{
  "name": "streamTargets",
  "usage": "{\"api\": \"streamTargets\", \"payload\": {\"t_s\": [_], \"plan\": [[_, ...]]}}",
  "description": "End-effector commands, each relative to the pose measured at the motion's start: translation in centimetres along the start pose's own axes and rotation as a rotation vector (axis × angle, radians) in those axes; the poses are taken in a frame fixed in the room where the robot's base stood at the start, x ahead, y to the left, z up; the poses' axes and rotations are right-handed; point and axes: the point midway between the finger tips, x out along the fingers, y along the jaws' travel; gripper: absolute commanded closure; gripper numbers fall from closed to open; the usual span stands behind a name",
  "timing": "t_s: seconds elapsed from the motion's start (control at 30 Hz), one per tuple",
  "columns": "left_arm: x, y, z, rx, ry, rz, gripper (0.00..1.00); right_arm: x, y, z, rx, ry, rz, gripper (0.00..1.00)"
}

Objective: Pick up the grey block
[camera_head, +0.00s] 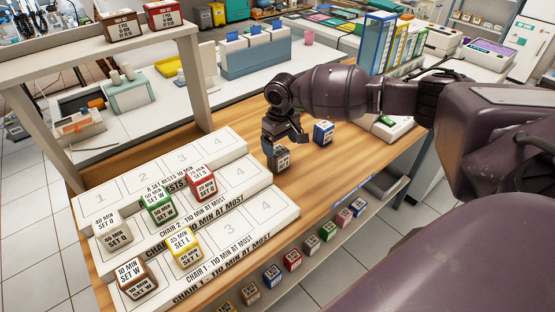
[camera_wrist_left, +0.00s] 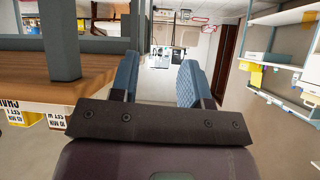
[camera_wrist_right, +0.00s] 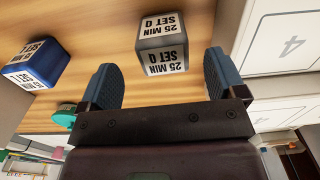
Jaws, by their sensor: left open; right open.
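The grey block (camera_head: 279,159), labelled "25 MIN SET Q", sits on the wooden table beside the right end of the white boards. In the right wrist view the grey block (camera_wrist_right: 164,57) lies just ahead of the fingertips, between their lines. My right gripper (camera_head: 284,139) is open and points down close above the block; its fingers (camera_wrist_right: 162,75) are apart and not closed on anything. My left gripper (camera_wrist_left: 158,82) is open and empty, away from the blocks, and does not show in the head view.
A blue block (camera_head: 324,132) stands right of the grey one. White numbered boards (camera_head: 262,218) carry several blocks, including a red (camera_head: 202,182), a green (camera_head: 158,205), a yellow (camera_head: 184,249) and a paler grey-beige block (camera_head: 112,231). A shelf frame (camera_head: 193,85) rises at left.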

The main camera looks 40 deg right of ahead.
Motion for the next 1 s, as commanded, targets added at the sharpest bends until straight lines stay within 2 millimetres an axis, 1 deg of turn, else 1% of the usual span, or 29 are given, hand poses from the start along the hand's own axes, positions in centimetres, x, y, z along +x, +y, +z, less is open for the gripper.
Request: {"api": "streamTargets", "payload": {"t_s": [0.07, 0.17, 0.37, 0.4, 0.5, 0.73, 0.77, 1.0], "plan": [[0.3, 0.0, -0.4, 0.001, 0.009, 0.001, 0.57, 0.3, 0.0, -0.1, 0.0, 0.001, 0.0, 0.11], [0.4, 0.1, -0.4, 0.002, 0.01, 0.002, 0.57, 1.0, -0.1, -0.3, 0.0, 0.001, 0.0, 0.11], [0.6, 0.2, 0.5, 0.001, -0.002, 0.003, 0.57, 3.8, -0.3, -0.9, 0.0, -0.003, 0.0, 0.11], [0.6, 0.2, 0.5, 0.001, -0.002, 0.003, 0.57, 4.3, -0.3, -0.8, 0.0, -0.003, 0.0, 0.11], [0.5, 0.2, 0.3, 0.001, 0.002, 0.003, 0.57, 5.2, -0.2, -0.8, 0.001, -0.001, 0.0, 0.11], [0.5, 0.2, 0.1, 0.002, 0.006, 0.004, 0.57, 5.2, -0.2, -0.9, 0.001, 0.002, 0.0, 0.11], [0.5, 0.2, 0.1, 0.002, 0.006, 0.004, 0.57, 5.2, -0.2, -0.9, 0.001, 0.002, 0.0, 0.12], [0.6, 0.2, 0.3, 0.002, 0.002, 0.004, 0.57, 5.2, -0.2, -0.9, 0.001, 0.002, 0.0, 0.49]]}}
